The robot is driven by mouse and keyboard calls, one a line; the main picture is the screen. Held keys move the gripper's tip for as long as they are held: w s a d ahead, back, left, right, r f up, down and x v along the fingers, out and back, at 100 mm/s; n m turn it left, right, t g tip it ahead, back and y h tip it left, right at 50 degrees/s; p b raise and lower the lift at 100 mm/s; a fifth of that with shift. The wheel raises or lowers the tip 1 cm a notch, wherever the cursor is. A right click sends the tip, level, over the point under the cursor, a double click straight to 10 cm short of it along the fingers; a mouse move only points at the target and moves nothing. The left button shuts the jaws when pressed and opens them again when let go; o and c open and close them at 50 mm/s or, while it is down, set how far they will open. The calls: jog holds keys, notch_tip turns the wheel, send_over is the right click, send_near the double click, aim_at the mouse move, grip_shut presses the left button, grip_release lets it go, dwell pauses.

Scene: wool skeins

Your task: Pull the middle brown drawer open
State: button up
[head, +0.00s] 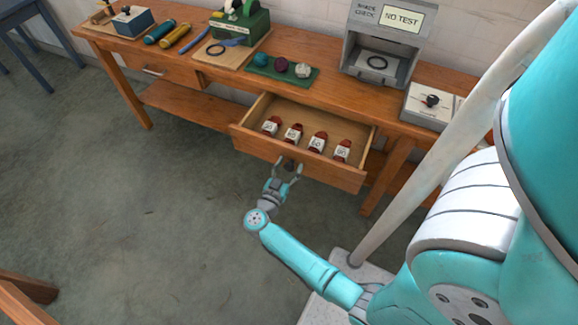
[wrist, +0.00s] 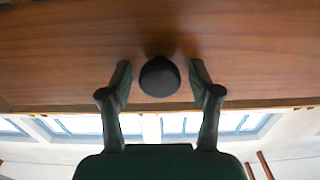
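The middle brown drawer (head: 328,173) stands pulled out from the wooden table in the head view, its inside showing. My gripper (head: 284,168) is at the drawer front. In the wrist view its two fingers (wrist: 160,72) are on either side of the knob, with a visible gap on each side. The gripper is open and holds nothing.
The table (head: 330,93) carries a green machine (head: 243,25), wool balls on a green mat (head: 262,75), a grey checking box (head: 385,45) and a switch box (head: 430,105). Another closed drawer (head: 160,70) is at left. The floor (head: 130,210) in front is clear.

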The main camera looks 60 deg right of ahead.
jog(key=shift+a, duration=0.1)
jog(key=a, duration=1.1)
jog(key=shift+s+a, duration=0.35)
jog(key=shift+s, duration=0.1)
jog(key=s+a+r+n+t+y, duration=0.45)
jog(key=s+r+n+t, duration=0.4)
jog(key=r+t, duration=0.55)
jog(key=s+a+r+n+y, duration=0.2)
jog(key=s+a+n+y, duration=0.2)
jog(key=s+a+y, duration=0.2)
jog(key=s+a+r+n+y, duration=0.2)
jog(key=s+a+n+y, duration=0.2)
jog(key=s+a+y, duration=0.3)
jog(key=shift+s+a+r+n, duration=0.2)
jog(key=shift+s+r+n, duration=0.1)
jog(key=shift+n, duration=0.05)
jog(key=shift+y, duration=0.25)
dwell(3.0)
